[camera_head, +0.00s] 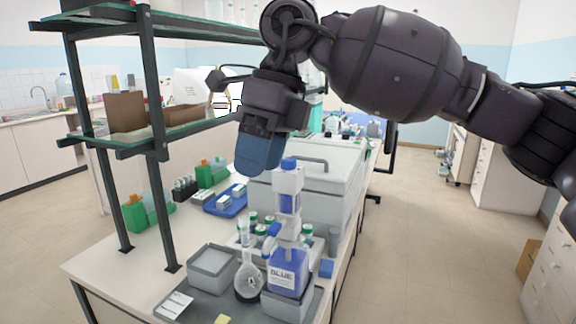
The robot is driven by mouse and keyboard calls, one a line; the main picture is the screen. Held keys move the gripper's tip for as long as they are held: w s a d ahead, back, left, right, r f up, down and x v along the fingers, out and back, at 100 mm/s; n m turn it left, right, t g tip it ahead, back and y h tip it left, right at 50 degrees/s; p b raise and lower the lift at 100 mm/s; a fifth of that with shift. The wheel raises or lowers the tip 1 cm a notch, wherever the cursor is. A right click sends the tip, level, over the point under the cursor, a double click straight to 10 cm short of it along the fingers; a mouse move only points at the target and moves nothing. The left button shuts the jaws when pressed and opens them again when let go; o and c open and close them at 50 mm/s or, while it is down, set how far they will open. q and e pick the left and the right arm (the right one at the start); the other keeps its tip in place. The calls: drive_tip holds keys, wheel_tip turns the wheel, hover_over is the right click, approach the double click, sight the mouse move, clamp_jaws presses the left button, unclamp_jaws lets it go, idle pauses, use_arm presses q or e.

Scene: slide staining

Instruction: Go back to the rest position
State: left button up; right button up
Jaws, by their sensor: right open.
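My right gripper (259,155) hangs from my right arm, which comes in from the right. It is above the bench, its blue fingertips pointing down. From this side the fingers overlap, and nothing shows held in them. Below and right of the fingertips stands a bottle of blue liquid (288,275) labelled "BLUE", with a tall white neck and a blue cap. The fingertips are close to the cap in the picture; I cannot tell the gap in depth. My left gripper does not show.
A dark-framed shelf (160,150) rises on the left. On the bench (105,265) are a grey bin (212,268), a round flask (248,275), green-capped vials, a blue tray (213,207) and green boxes (212,172). A large grey box (345,185) stands behind. Open floor (430,250) lies right.

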drive_tip(key=s+a+f+m+g+y, duration=0.45)
drive_tip(key=s+a+y, duration=0.2)
drive_tip(key=y, duration=0.75)
drive_tip(key=w+d+f+m+t+y, duration=0.15)
drive_tip(key=w+d+m+t, duration=0.35)
drive_tip(key=m+t, duration=0.6)
drive_tip(key=w+d+f+m+t+y, duration=0.1)
drive_tip(key=w+d+f+m+t, duration=0.2)
drive_tip(key=d+m+t, duration=0.6)
drive_tip(key=s+d+f+m+t+h, duration=0.1)
drive_tip(key=s+d+f+m+h, duration=0.1)
drive_tip(key=d+f+m+h, duration=0.75)
drive_tip(key=s+d+f+m+t+h, duration=0.1)
drive_tip(key=s+d+f+m+h, duration=0.1)
drive_tip(key=d+f+m+h, duration=0.65)
drive_tip(key=s+d+f+m+g+h, duration=0.1)
drive_tip(key=s+d+f+m+g, duration=0.2)
drive_tip(key=s+f, duration=0.4)
drive_tip(key=s+d+f+m+g+h, duration=0.1)
drive_tip(key=s+f+m+g, duration=0.1)
drive_tip(key=s+f+g, duration=0.5)
drive_tip(key=s+d+f+m+g, duration=0.25)
drive_tip(key=s+f, duration=0.25)
drive_tip(key=s, duration=0.5)
drive_tip(key=w+f+t, duration=0.7)
drive_tip(key=f+t, duration=0.1)
drive_tip(key=f, duration=0.2)
drive_tip(key=shift+w+a, duration=0.3)
drive_tip(key=shift+a, duration=0.05)
